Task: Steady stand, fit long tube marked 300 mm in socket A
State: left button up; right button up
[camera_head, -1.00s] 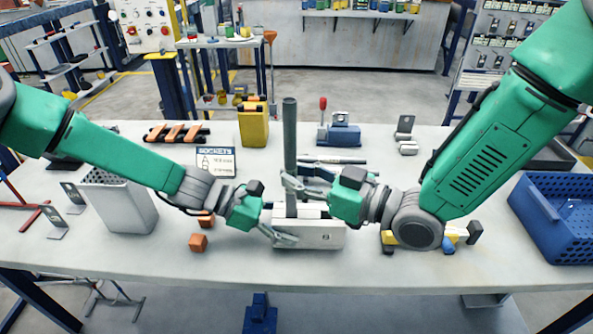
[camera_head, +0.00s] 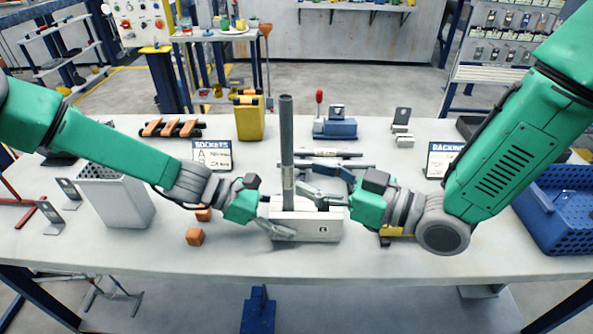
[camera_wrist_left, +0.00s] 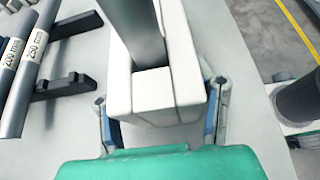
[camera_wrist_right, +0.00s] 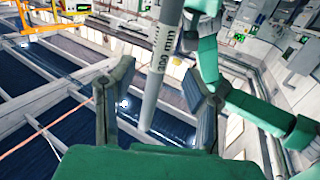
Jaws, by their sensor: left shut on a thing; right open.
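The long grey tube (camera_head: 287,130) stands upright at the left part of the white stand (camera_head: 318,228). Its lower end is hidden by the stand, so I cannot tell how deep it sits. The "300 mm" mark shows on the tube in the right wrist view (camera_wrist_right: 165,50). My left gripper (camera_head: 272,220) is shut on the stand, with a finger on each side of it in the left wrist view (camera_wrist_left: 160,112). My right gripper (camera_head: 312,192) is open, just right of the tube and apart from it. I cannot read which socket holds the tube.
Tubes marked 200 and 250 (camera_wrist_left: 38,55) lie on a black rack behind the stand.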

jog(key=v, duration=0.7)
jog(key=shift+s+d, duration=0.15)
jog(key=shift+d, duration=0.25)
pick_arm(q)
jog(key=o, duration=1.4)
jog(key=shift+o, duration=0.2)
